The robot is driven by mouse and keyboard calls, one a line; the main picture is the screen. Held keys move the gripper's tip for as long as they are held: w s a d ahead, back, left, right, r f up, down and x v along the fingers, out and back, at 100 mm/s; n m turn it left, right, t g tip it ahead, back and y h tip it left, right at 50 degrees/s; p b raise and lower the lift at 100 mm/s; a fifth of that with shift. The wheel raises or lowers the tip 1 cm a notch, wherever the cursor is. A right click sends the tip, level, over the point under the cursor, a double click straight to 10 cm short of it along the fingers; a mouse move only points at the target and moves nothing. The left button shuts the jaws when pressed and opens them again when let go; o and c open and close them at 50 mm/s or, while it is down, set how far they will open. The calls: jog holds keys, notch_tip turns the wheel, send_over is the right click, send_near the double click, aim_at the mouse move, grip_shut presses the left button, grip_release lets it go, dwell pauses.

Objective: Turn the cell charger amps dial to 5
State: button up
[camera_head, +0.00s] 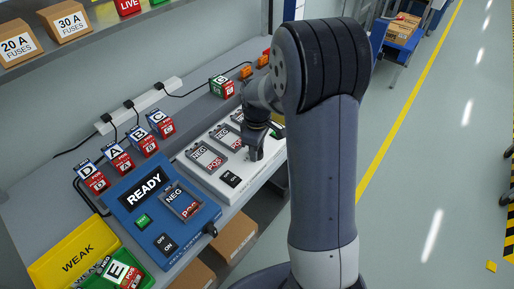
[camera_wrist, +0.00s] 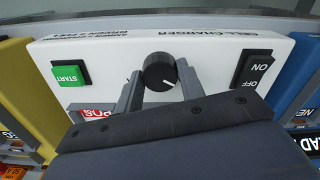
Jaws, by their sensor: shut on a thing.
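The white cell charger (camera_head: 212,176) stands on the bench, with NEG/POS cell slots along its back. In the wrist view the charger (camera_wrist: 215,62) is upside down. Its round black amps dial (camera_wrist: 158,68) sits mid-panel, with a small white mark toward its lower right. My gripper (camera_wrist: 160,72) has one finger on each side of the dial and is shut on it. The scale figures around the dial cannot be read. In the head view my gripper (camera_head: 254,152) is down at the charger's front panel and the dial is hidden.
The charger's green START button (camera_wrist: 70,75) and black ON/OFF switch (camera_wrist: 253,69) flank the dial. A blue tester (camera_head: 183,240) reading READY stands left of the charger. Lettered cells (camera_head: 122,162) stand behind it. A yellow WEAK bin (camera_head: 70,252) is at the front left.

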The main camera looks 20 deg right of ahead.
jog(key=o, duration=1)
jog(key=shift+r, duration=0.1)
notch_tip(320, 180, up, 11)
jog(key=shift+f, duration=0.2)
notch_tip(320, 180, down, 11)
jog(key=shift+r, duration=0.1)
dwell(0.5)
jog(key=shift+r, duration=0.15)
